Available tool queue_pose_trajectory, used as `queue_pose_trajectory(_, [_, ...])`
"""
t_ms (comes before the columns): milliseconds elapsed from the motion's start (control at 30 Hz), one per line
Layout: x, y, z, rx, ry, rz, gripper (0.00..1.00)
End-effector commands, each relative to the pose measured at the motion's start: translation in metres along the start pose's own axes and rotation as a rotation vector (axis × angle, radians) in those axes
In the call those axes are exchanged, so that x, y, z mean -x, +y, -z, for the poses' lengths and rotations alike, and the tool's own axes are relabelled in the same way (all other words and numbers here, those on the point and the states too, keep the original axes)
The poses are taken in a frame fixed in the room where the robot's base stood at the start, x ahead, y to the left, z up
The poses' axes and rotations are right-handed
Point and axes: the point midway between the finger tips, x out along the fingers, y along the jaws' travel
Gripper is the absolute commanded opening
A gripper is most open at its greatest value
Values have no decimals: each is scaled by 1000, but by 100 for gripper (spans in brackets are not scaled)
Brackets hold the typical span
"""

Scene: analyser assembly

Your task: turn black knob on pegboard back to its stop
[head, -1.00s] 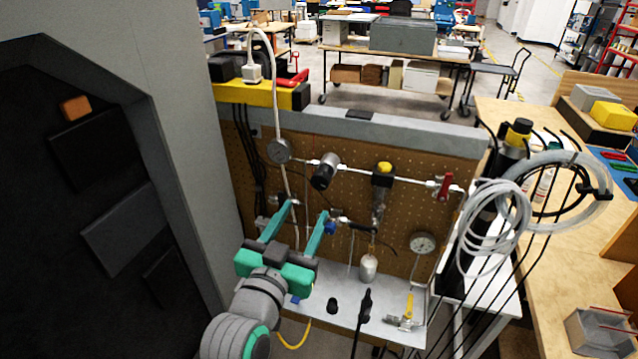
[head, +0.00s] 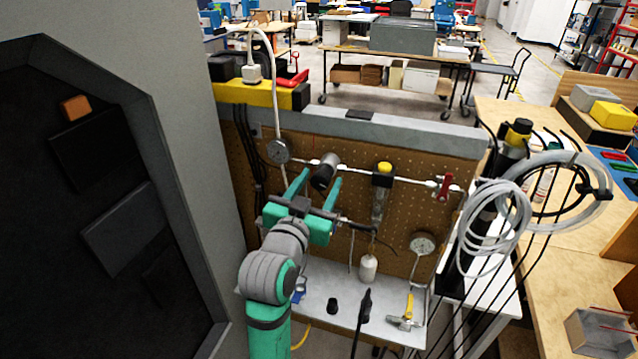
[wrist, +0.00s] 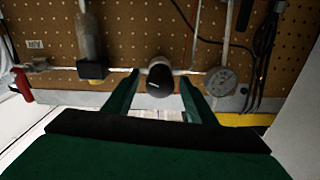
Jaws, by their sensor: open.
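The black knob (head: 325,168) sits on the horizontal metal pipe of the pegboard (head: 410,205), to the right of a round gauge. In the wrist view the knob (wrist: 161,78) shows as a dark round cap with a small light mark. My gripper (head: 321,177) is open, its two teal fingers reaching up toward the knob. In the wrist view my gripper (wrist: 159,82) has one finger on each side of the knob, with gaps visible. I cannot tell whether the fingertips reach the knob's full depth. The knob's stop is not visible.
A gauge (head: 278,151) sits left of the knob. A yellow-topped filter unit (head: 383,175) and a red valve handle (head: 445,187) are to the right on the same pipe. Below is a white shelf (head: 345,312) with small parts. A grey cabinet wall stands left.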

Motion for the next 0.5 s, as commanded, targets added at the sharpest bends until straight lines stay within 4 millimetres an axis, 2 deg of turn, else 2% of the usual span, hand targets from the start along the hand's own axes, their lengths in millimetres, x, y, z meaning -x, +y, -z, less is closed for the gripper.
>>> queue_pose_trajectory(267, [-2,0,0,0,1,0,51])
queue_pose_trajectory(333, [-2,0,0,0,1,0,39])
queue_pose_trajectory(433, [-2,0,0,0,1,0,15])
queue_pose_trajectory(467, [-2,0,0,0,1,0,10])
queue_pose_trajectory(500, [-2,0,0,0,0,0,10])
